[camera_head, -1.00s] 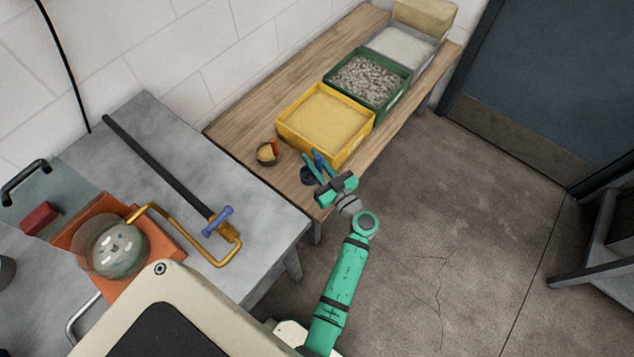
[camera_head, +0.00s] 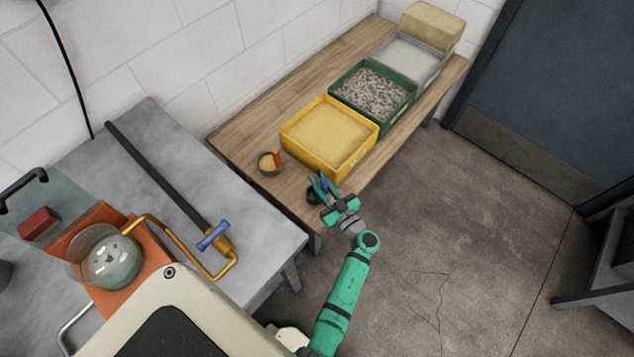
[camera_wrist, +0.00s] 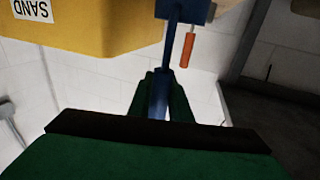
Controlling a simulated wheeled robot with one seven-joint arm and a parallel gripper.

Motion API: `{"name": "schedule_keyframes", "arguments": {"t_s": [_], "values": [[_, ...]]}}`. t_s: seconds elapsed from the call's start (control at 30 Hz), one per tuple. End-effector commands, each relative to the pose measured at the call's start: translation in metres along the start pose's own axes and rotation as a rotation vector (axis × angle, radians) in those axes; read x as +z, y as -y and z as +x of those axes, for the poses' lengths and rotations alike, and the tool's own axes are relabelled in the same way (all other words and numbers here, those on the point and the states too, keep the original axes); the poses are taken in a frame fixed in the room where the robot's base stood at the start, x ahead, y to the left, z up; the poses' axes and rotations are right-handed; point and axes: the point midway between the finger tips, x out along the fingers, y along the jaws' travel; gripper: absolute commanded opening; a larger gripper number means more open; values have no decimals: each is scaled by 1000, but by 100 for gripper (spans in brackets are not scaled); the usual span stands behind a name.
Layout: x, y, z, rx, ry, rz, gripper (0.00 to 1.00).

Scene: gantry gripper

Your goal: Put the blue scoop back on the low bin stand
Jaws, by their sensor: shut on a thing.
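The blue scoop (camera_head: 313,195) is in my gripper (camera_head: 327,190), with its dark bowl over the near end of the wooden low bin stand (camera_head: 240,135). It is beside the front of the yellow bin (camera_head: 312,155). In the wrist view the blue handle (camera_wrist: 158,98) runs between the green fingers of my gripper (camera_wrist: 160,88), and the bowl is partly cut off at the top edge. My gripper is shut on the handle. I cannot tell whether the bowl touches the stand top.
A green bin of gravel (camera_head: 365,110), a grey bin (camera_head: 405,68) and a tan block (camera_head: 432,28) line the stand behind. A grey table (camera_head: 255,235) with tools stands at left.

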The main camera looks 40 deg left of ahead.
Motion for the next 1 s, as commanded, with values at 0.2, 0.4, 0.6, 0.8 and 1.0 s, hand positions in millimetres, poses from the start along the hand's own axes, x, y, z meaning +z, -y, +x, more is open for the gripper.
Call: {"name": "schedule_keyframes", "arguments": {"t_s": [0.2, 0.4, 0.6, 0.8, 1.0], "values": [[14, 6, 4, -12, -1, 0, 0], [13, 5, 4, -11, -1, 0, 0], [15, 3, 2, -6, 0, -1, 36], [15, -1, -1, 2, 0, -1, 36], [14, 2, -2, -3, 1, 1, 36]]}}
